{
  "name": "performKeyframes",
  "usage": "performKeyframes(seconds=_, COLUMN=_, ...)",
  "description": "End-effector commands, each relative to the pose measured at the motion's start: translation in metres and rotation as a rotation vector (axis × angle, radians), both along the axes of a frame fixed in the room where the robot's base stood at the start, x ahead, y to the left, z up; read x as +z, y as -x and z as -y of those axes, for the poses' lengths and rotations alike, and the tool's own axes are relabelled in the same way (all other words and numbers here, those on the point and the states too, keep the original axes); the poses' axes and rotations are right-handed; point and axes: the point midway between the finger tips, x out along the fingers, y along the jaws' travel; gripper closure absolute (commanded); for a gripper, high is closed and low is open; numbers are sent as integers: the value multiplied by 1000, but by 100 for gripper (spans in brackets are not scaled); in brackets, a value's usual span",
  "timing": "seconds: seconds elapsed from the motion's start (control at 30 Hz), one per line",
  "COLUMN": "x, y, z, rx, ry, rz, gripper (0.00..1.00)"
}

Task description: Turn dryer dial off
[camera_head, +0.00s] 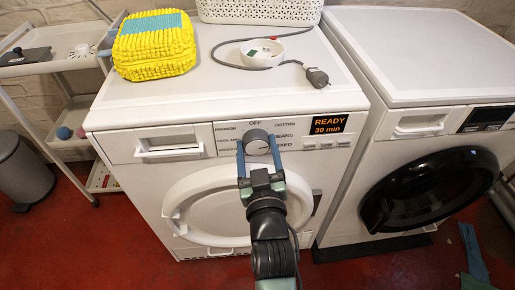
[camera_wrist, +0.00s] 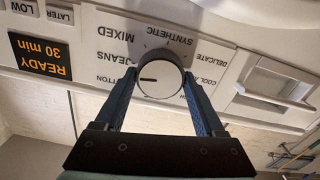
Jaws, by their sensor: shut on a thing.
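The dryer (camera_head: 125,122) stands in front of me, its control panel facing me. Its round grey dial (camera_head: 257,141) sits below the OFF label, and it also shows in the wrist view (camera_wrist: 160,78). My gripper (camera_head: 258,150) reaches up from below, with one finger on each side of the dial, shut on it. In the upside-down wrist view, the dial's dark mark points left, toward the partly hidden COTTON label (camera_wrist: 119,79). The orange display (camera_head: 328,123) reads READY 30 min. The fingers hide some labels.
A second white machine (camera_head: 425,45) with a black door stands at right. A trolley (camera_head: 50,60) and grey bin (camera_head: 24,168) stand left.

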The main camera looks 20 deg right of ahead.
Motion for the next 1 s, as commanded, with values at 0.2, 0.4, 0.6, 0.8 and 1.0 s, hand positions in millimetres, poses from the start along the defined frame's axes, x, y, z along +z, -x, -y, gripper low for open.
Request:
performKeyframes(seconds=0.2, x=-1, y=0, z=-1, rx=1, ry=198, rz=-60, gripper=84)
performKeyframes(seconds=0.4, x=-2, y=0, z=-1, rx=0, ry=382, rz=-113, gripper=84)
performKeyframes(seconds=0.6, x=-2, y=0, z=-2, rx=1, ry=563, rz=-165, gripper=84)
performKeyframes(seconds=0.8, x=-2, y=0, z=-2, rx=2, ry=746, rz=-218, gripper=84)
performKeyframes(seconds=1.0, x=-2, y=0, z=-3, rx=2, ry=928, rz=-271, gripper=84)
